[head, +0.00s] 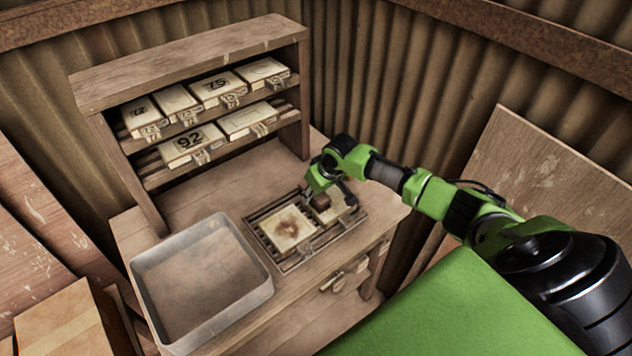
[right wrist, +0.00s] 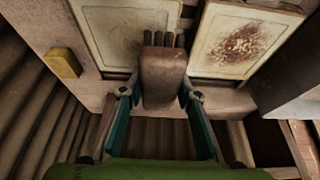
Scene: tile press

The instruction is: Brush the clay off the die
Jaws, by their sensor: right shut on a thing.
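My right gripper (head: 318,190) is shut on a brown block-shaped brush (head: 321,201), above the right part of a slatted rack (head: 272,256). In the right wrist view, the brush (right wrist: 163,78) sits between my two fingers, its dark bristles pointing away from me. A pale square die (head: 288,228) lies in the left part of the rack with a reddish-brown clay patch on its face. This die (right wrist: 245,42) also shows in the right wrist view, beside the brush and apart from it. My left gripper is not in view.
A second pale plate (head: 335,212) lies right of the die, partly hidden by my gripper. A grey tray (head: 262,296) stands at the front left of the bench. A shelf (head: 190,72) with several numbered plates stands behind. A small yellow block (right wrist: 65,62) lies near the plate.

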